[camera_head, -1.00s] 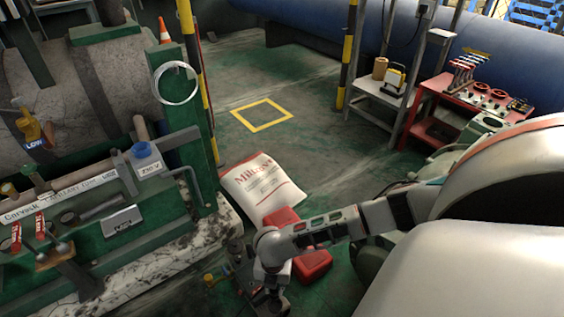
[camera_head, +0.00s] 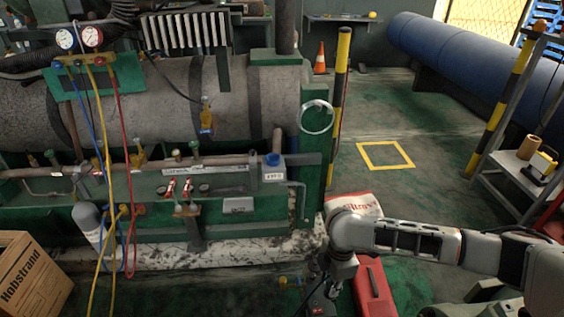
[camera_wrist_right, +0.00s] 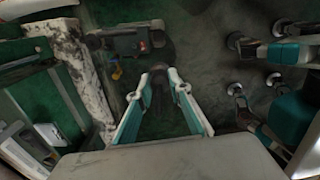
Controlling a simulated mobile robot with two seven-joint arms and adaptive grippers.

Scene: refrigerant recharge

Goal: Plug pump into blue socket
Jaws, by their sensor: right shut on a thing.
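The blue socket (camera_head: 272,160) sits on a white box marked 230 V, at the right end of the green machine frame. My right gripper (camera_head: 333,290) hangs low over the floor, in front of and below the socket and apart from it. In the right wrist view, my right gripper (camera_wrist_right: 160,92) is shut on a small dark thing, probably the pump's plug (camera_wrist_right: 158,80); its shape is hard to make out. A dark box with a red switch and a yellow and blue fitting, probably the pump (camera_wrist_right: 130,42), lies on the floor beyond the fingertips. My left gripper is not in view.
A red case (camera_head: 372,290) and a white and red bag (camera_head: 356,203) are close to my right arm. Gauges (camera_head: 78,38) with yellow, blue and red hoses hang at the left. A cardboard box (camera_head: 35,275) stands at the lower left. Floor by the yellow square (camera_head: 385,156) is clear.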

